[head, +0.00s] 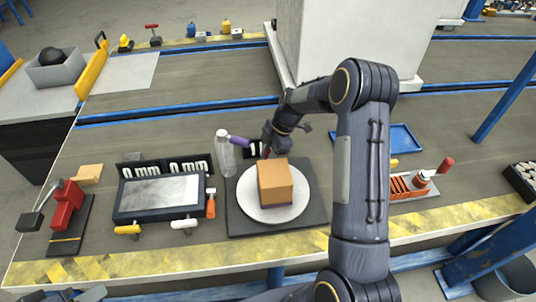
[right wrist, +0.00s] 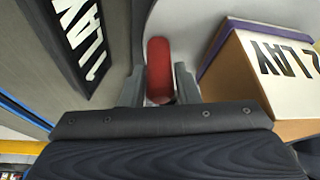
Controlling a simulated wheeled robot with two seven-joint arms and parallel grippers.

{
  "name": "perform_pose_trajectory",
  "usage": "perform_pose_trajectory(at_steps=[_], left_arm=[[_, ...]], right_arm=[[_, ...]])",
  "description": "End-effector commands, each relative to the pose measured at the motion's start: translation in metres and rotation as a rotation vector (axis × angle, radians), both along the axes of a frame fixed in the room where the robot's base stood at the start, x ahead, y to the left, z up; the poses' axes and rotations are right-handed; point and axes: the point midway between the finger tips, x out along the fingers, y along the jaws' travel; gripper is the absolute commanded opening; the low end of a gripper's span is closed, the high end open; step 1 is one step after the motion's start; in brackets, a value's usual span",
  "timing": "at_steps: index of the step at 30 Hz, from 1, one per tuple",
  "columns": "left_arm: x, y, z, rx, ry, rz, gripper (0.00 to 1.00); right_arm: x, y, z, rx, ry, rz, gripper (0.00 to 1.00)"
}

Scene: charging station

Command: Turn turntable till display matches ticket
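A brown box (head: 275,184) stands on the white round turntable (head: 270,212), which lies on a dark square base. My right gripper (head: 272,148) reaches in behind the box, at the turntable's far side. In the right wrist view its two fingers (right wrist: 160,90) are shut on a red upright peg (right wrist: 159,62) by the disc's rim. The box's side seen in the right wrist view (right wrist: 275,62) has a white label with large black letters, partly cut off. A dark plate with white characters (right wrist: 82,35) is beside the turntable, mostly hidden in the head view.
Further left are a flat screen device (head: 160,192) and black "0 mm" plates. A red press (head: 65,207) is at far left. A blue tray (head: 397,137) and orange rack (head: 408,187) are right.

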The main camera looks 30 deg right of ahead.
Motion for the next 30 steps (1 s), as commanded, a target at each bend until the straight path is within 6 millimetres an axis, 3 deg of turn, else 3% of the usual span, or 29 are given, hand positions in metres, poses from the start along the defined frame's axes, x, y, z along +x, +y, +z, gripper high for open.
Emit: perform_pose_trajectory(at_steps=[1, 6, 13, 22, 30], left_arm=[[0.0, 0.0, 0.0, 0.0, 0.0, 0.0, 0.36], [0.0, 0.0, 0.0, 0.0, 0.0, 0.0, 0.36], [0.0, 0.0, -0.003, 0.0, 0.0, 0.0, 0.36], [0.0, 0.0, -0.015, 0.0, 0.0, 0.0, 0.36], [0.0, 0.0, -0.014, 0.0, 0.0, 0.0, 0.36]], right_arm=[[0.0, 0.0, 0.0, 0.0, 0.0, 0.0, 0.21], [0.0, 0.0, 0.0, 0.0, 0.0, 0.0, 0.0], [0.001, 0.003, -0.001, 0.0, 0.0, 0.026, 0.0], [0.004, 0.036, 0.0, 0.001, -0.001, 0.375, 0.0], [0.004, 0.038, 0.001, -0.001, 0.0, 0.404, 0.0]])
